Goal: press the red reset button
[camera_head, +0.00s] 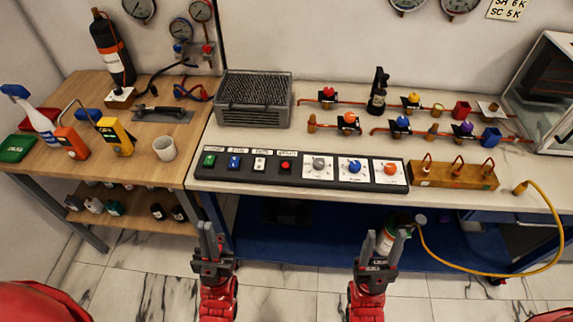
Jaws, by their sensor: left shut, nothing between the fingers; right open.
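The red reset button (285,166) sits on a black control panel (262,178) along the front of the white bench. It is the rightmost of a row of buttons, with green, blue and white ones to its left and knobs to its right. My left gripper (209,236) is in front of the bench edge, below and left of the red button; its fingers are together and empty. My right gripper (382,246) is in front of the bench, below and right of the button, with its fingers apart and nothing between them. Neither gripper touches the panel.
A grey mesh-topped box (252,98) stands behind the panel's left part. Copper pipes with coloured valves (400,124) run behind its right part. A wooden block with red hooks (452,175) is right of the panel. A yellow hose (556,215) hangs over the front edge.

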